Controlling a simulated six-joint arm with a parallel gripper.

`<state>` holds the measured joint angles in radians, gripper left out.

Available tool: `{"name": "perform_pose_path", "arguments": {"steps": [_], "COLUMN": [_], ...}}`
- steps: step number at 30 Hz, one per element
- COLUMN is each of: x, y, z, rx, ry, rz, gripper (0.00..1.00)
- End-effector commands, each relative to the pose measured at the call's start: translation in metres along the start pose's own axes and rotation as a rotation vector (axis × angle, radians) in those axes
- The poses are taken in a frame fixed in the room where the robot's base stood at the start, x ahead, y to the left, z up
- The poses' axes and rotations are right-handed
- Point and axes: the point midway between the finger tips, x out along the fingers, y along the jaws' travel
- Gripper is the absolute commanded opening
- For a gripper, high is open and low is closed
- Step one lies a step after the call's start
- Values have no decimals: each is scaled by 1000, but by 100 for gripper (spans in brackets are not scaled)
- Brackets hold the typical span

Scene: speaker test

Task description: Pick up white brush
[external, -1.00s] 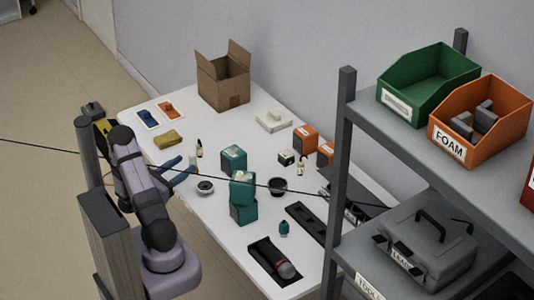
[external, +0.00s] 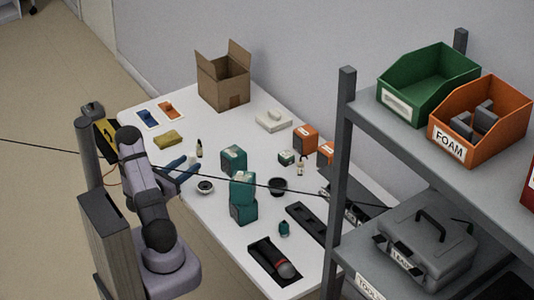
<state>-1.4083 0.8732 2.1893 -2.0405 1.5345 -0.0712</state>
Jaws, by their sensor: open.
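My gripper (external: 185,168) has blue fingers and is open over the left edge of the white table (external: 222,220). A small whitish thing (external: 194,157) shows right by the fingertips; it is too small and partly hidden to tell whether it is the white brush. Another white object (external: 273,120), low and block-like, lies near the back edge, well away from my gripper. No clear brush shape can be made out.
A small dark bottle (external: 199,149) and a round cup (external: 205,187) stand close to my gripper. Teal boxes (external: 243,197) stand mid-table. A yellow sponge (external: 168,139) and an open cardboard box (external: 223,82) are farther back. A grey shelf (external: 342,170) rises at the right.

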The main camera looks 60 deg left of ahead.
Motion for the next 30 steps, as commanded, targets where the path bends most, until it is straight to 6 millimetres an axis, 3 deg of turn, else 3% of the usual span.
{"name": "perform_pose_path", "arguments": {"steps": [7,17,23,30], "x": [29,34,34,34], "y": [-2,-1,-1,-1], "z": [0,0,0,0], "rx": [2,0,0,1], "ry": [-1,0,0,-1], "rz": [-3,0,0,0], "gripper": [44,44,0,0]}}
